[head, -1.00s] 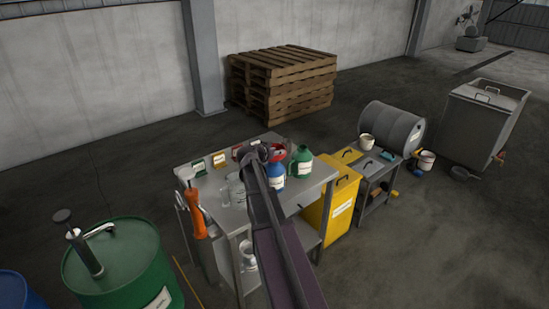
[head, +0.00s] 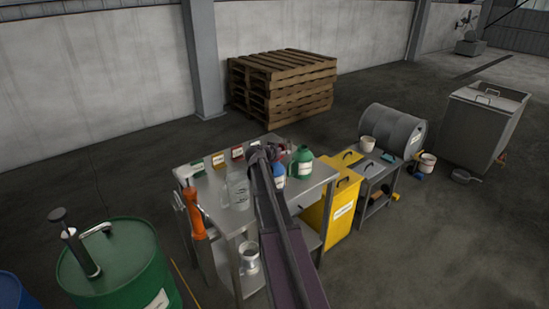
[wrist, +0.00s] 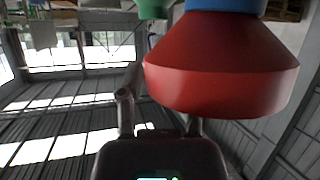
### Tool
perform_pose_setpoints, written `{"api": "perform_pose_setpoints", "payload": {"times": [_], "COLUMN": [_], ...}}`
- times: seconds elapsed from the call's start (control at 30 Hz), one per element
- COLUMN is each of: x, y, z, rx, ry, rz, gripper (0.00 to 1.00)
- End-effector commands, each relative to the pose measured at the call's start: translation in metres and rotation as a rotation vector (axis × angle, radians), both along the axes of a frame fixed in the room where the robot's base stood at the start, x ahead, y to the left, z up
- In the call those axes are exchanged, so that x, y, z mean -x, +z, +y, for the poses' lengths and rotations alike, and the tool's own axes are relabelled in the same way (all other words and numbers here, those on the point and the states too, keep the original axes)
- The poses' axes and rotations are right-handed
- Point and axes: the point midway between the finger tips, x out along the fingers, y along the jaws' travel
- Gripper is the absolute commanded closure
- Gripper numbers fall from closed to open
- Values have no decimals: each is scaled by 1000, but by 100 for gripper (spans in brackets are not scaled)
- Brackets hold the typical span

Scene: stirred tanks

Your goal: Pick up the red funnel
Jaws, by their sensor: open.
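The red funnel (wrist: 220,70) fills the upper right of the wrist view, wide and close to the camera. It hides much of one finger of my gripper. In the head view only a small red part of the funnel (head: 283,147) shows past my gripper (head: 264,153), over the steel table. My gripper is open, with one finger left of the funnel in the wrist view and the other partly behind it. I cannot tell whether either finger touches it.
A blue bottle (head: 279,173) and a green jug (head: 302,162) stand close beside my gripper on the steel table (head: 313,180). A clear bottle (head: 237,190) stands to the left. Yellow bins (head: 343,195) adjoin the table's right side.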

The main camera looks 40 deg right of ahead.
Motion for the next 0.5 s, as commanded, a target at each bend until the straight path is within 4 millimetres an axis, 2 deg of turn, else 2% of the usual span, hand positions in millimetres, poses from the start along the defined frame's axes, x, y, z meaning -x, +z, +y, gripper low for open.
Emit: {"api": "perform_pose_setpoints", "payload": {"times": [0.27, 0.37, 0.43, 0.5], "x": [0, 0, 0, 0], "y": [0, 0, 0, 0], "z": [0, 0, 0, 0], "rx": [0, 0, 0, 0], "ry": [0, 0, 0, 0], "rz": [0, 0, 0, 0], "gripper": [54, 78, 99, 100]}}
